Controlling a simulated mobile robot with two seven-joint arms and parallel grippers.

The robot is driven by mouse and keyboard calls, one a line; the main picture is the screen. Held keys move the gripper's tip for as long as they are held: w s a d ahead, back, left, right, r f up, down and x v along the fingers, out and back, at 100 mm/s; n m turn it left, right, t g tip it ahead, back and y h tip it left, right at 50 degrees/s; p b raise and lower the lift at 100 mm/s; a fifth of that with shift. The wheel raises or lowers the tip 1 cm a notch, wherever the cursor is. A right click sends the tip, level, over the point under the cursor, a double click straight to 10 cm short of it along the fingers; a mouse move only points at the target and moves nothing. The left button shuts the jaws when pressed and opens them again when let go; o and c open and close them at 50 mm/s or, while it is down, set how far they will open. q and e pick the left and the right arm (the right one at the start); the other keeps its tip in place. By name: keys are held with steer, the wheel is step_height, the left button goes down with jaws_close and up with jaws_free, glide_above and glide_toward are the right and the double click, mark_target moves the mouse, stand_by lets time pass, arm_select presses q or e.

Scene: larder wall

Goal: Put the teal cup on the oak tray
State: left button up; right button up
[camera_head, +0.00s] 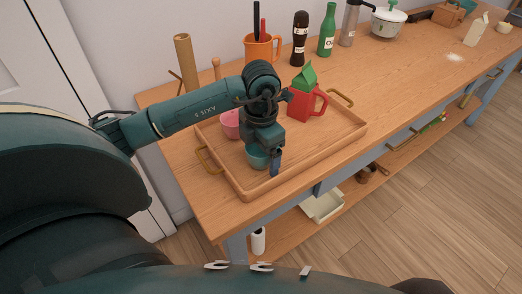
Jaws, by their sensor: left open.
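The teal cup (256,160) sits on the oak tray (335,140) near its front left part. My left gripper (272,168) points down at the cup's right side and partly hides it. It is open; I cannot tell whether a finger touches the cup. The tray has brass handles and lies on the wooden table. My right gripper is out of view.
A pink cup (230,124) and a red mug (306,106) with a green carton-like top behind it are also on the tray. An orange jug (262,48), dark mill (300,38) and green bottle (327,30) stand behind.

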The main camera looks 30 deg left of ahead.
arm_select(q)
steer(key=shift+r, duration=0.5)
step_height(320, 180, up, 11)
steer(key=shift+r, duration=0.2)
stand_by(0.3)
